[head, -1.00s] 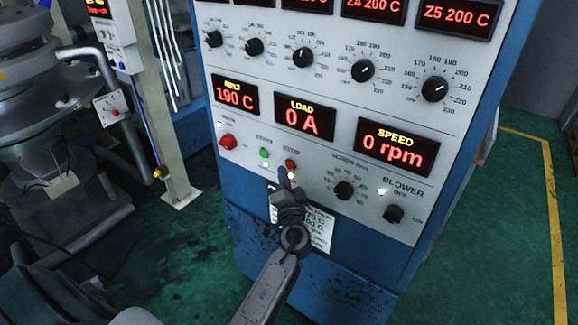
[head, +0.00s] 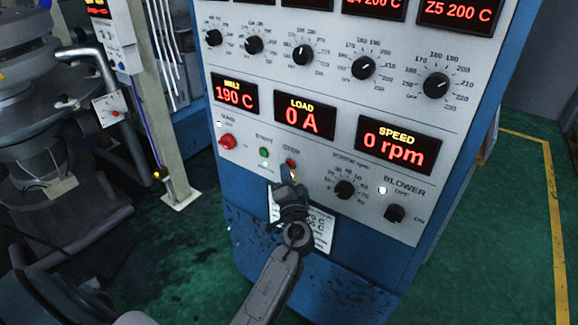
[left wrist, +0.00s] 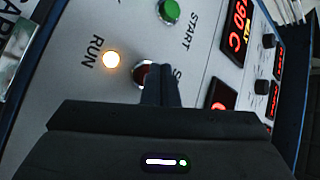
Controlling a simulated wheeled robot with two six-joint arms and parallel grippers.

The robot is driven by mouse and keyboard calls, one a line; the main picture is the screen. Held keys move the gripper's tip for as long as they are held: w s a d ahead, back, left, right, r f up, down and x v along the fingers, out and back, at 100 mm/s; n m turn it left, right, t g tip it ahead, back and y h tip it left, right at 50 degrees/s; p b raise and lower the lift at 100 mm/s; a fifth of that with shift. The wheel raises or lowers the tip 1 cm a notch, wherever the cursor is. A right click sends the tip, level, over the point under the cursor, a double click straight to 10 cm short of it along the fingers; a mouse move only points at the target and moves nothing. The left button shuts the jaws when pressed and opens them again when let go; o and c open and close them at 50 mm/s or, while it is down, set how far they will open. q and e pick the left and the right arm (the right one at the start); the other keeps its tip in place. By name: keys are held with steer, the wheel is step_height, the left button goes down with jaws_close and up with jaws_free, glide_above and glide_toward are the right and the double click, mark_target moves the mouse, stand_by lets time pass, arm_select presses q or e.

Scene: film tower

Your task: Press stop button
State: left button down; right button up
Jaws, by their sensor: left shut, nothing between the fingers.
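The red stop button (head: 291,163) sits on the grey front panel, right of the green start button (head: 264,152). In the left wrist view the dark red stop button (left wrist: 139,74) has a silver ring and is partly hidden behind my fingers. My left gripper (head: 285,171) is shut and empty, its fingertips just in front of the panel at the stop button's lower edge. The fingers also show in the left wrist view (left wrist: 161,84). I cannot tell whether they touch the button. My right gripper is not in view.
The RUN lamp (left wrist: 111,59) glows beside the stop button. A red knob (head: 227,141) is at the panel's left, black dials (head: 344,189) at right. The speed display (head: 397,145) reads 0 rpm. A pale post (head: 165,130) stands left of the cabinet.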

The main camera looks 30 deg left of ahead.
arm_select(q)
steer(key=shift+w, duration=0.25)
steer(key=shift+s, duration=0.15)
stand_by(0.4)
steer(key=shift+s+b, duration=0.35)
steer(key=shift+s, duration=0.3)
steer(key=shift+s+a, duration=0.2)
steer(key=shift+s, duration=2.25)
